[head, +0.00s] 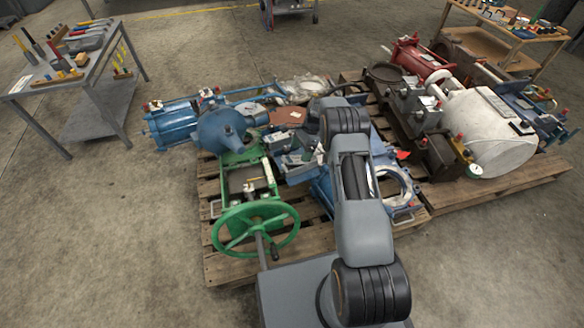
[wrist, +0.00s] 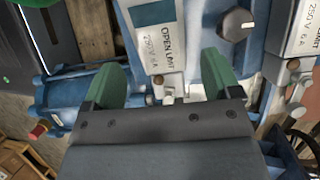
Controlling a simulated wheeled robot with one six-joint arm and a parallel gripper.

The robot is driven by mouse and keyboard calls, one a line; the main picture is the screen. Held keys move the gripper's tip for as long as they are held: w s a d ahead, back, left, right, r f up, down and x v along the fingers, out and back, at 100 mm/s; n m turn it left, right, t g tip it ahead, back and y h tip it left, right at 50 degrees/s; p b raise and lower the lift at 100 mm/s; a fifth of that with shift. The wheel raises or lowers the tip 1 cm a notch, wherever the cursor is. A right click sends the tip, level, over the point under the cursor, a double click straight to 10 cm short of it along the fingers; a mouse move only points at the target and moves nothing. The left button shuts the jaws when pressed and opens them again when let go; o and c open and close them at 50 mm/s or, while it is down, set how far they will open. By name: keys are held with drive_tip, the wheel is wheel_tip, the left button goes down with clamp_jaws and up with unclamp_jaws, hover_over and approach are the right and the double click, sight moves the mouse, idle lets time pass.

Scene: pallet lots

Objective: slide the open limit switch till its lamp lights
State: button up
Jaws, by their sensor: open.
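The open limit switch (wrist: 158,42) is a pale box with a label reading "OPEN LIMIT 250 V 6 A", at top centre in the wrist view. My gripper (wrist: 163,76) has two green fingers spread apart, one below each side of the box, with nothing seen gripped. A small pale metal part (wrist: 168,95) shows between the fingers at the switch's lower edge. A second box labelled "LIMIT 250 V 6 A" (wrist: 300,28) is cut off at right; its first word is out of frame. No lit lamp is recognisable. In the head view my arm hides much of this area.
A dark knob (wrist: 237,23) sits between the boxes. In the head view a green handwheel (head: 256,229) stands at the near pallet's front. A white cylinder (head: 490,130) lies on the right pallet. A tool table (head: 60,85) stands left; the floor at lower left is clear.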

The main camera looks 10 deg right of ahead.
sight(296, 158)
drive_tip(key=b+x, duration=0.2)
drive_tip(key=x, duration=0.6)
drive_tip(key=shift+r, duration=0.1)
drive_tip(key=c, duration=1.2)
drive_tip(key=shift+w+d, duration=0.15)
drive_tip(key=shift+w, duration=0.3)
drive_tip(key=shift+c, duration=0.3)
drive_tip(key=shift+a, duration=0.3)
drive_tip(key=o, duration=1.3)
drive_tip(key=shift+d, duration=0.1)
drive_tip(key=shift+c, duration=0.2)
